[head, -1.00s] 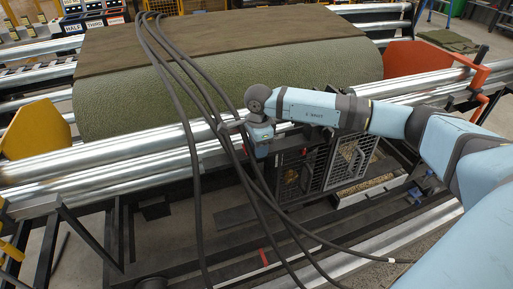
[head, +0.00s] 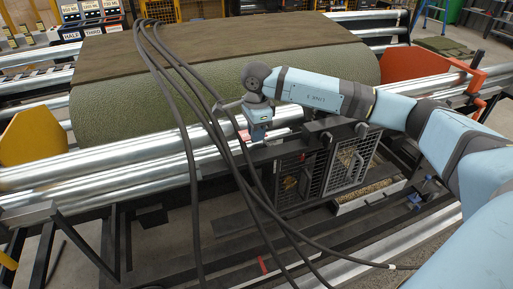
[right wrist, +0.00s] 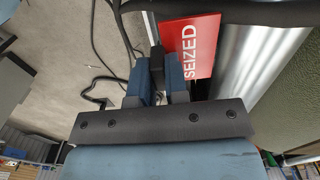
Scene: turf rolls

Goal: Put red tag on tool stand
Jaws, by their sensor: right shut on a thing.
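My right gripper (head: 257,136) hangs over the silver rails in front of the turf roll, beside the dark hoses. In the right wrist view its two blue fingers (right wrist: 156,82) are close together on a dark piece. The red tag (right wrist: 192,48), lettered "SEIZED", shows just beyond the fingers, beside the right one. The dark piece looks like part of the tag, but the join is hidden. I cannot pick out a tool stand for certain. My left gripper is out of view.
The green turf roll (head: 230,95) lies behind the rails (head: 100,165), between a yellow plate (head: 32,135) and an orange plate (head: 425,65). Dark hoses (head: 192,150) cross in front. Mesh cage doors (head: 348,165) stand below the gripper. Labelled boxes (head: 70,33) stand at the back left.

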